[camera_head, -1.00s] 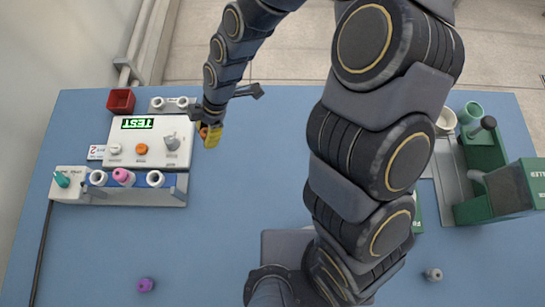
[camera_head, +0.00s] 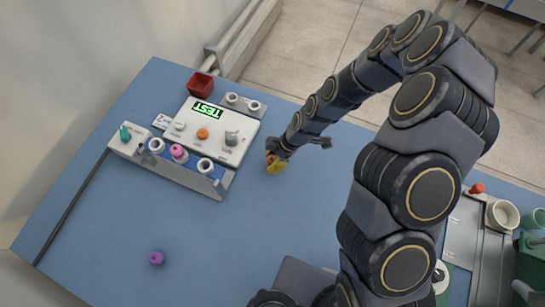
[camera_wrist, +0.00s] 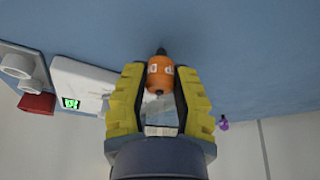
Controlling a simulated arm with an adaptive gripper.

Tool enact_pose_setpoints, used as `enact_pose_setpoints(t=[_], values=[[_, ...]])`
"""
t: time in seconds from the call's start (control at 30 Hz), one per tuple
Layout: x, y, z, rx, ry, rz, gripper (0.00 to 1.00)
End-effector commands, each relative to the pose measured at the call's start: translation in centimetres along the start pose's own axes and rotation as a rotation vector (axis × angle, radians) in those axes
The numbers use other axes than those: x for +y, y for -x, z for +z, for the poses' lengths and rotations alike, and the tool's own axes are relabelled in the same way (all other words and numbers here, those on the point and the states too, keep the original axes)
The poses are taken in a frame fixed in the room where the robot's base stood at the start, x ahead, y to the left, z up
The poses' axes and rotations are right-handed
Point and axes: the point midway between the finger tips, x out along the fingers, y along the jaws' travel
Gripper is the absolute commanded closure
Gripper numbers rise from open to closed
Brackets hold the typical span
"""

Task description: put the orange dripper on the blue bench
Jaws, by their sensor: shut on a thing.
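The orange dripper (camera_wrist: 160,73) is between the yellow fingers of my gripper (camera_wrist: 158,85) in the wrist view, gripped near the fingertips. In the head view my gripper (camera_head: 276,163) is low over the blue bench (camera_head: 215,255), just right of the white test unit; only a bit of orange shows there. I cannot tell whether the dripper touches the bench.
The white test unit (camera_head: 184,143) has a rack (camera_head: 190,177) in front holding a pink dripper (camera_head: 179,153). A red bin (camera_head: 200,84) stands behind. A purple dripper (camera_head: 157,258) lies on the bench. The bench's middle is clear.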

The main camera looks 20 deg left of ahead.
Motion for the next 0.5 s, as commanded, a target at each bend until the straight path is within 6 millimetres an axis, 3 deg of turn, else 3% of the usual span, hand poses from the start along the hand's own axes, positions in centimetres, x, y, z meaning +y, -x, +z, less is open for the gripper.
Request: enact_pose_setpoints(t=[0.33, 0.37, 0.4, 0.5], values=[[0.01, -0.32, 0.12, 0.0, -0.001, 0.0, 0.94], [0.02, -0.31, 0.12, 0.001, -0.001, 0.0, 0.65], [0.02, -0.29, 0.12, 0.001, -0.001, 0.0, 0.52], [0.02, -0.28, 0.12, 0.0, -0.001, 0.0, 0.52]])
